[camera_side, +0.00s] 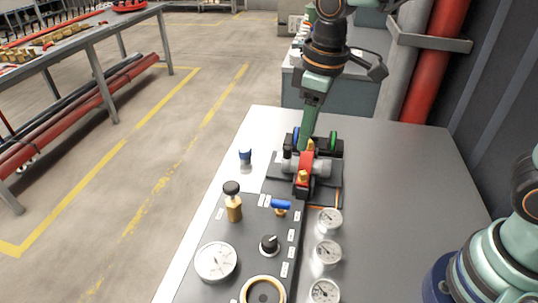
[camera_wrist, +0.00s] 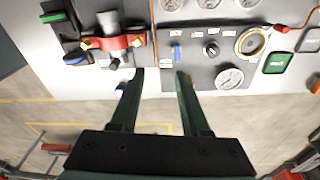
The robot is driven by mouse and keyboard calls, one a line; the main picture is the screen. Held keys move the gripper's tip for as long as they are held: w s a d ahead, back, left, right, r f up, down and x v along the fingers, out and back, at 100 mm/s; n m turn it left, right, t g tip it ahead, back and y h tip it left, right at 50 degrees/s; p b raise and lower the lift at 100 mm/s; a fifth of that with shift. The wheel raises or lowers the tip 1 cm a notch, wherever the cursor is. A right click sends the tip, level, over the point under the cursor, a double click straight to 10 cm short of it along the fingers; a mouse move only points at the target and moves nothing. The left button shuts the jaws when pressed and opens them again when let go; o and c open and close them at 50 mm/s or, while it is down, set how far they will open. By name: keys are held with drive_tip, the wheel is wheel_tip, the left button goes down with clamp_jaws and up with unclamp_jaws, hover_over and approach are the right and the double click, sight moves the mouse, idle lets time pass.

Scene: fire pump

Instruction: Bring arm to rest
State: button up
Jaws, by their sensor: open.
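My gripper (camera_side: 306,143) points down over the work table in the side view, its green fingers seen nearly edge-on. In the wrist view my gripper (camera_wrist: 160,72) has its two fingers well apart, with nothing between them but the bare table edge and floor beyond. The red valve assembly (camera_side: 305,166) sits on a dark plate on the table, close to the fingers in the side view. In the wrist view the red valve assembly (camera_wrist: 112,43) lies up and left of the fingertips. I cannot tell the exact height of the fingertips.
A dark control panel (camera_wrist: 205,62) with a blue lever (camera_side: 281,205), a black knob (camera_side: 269,243) and gauges (camera_side: 216,261) lies on the table. A small blue part (camera_side: 245,155) stands near the table's left edge. The table's right side (camera_side: 405,180) is clear.

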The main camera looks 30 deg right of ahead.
drive_tip(key=s+d+r+m+t, duration=0.2)
drive_tip(key=s+d+m, duration=0.1)
drive_tip(key=d, duration=0.3)
drive_tip(key=s+d+r+m+t, duration=0.2)
drive_tip(key=s+d+m, duration=0.2)
drive_tip(key=d, duration=0.3)
drive_tip(key=shift+d, duration=0.2)
drive_tip(key=shift+o, duration=0.3)
idle(0.4)
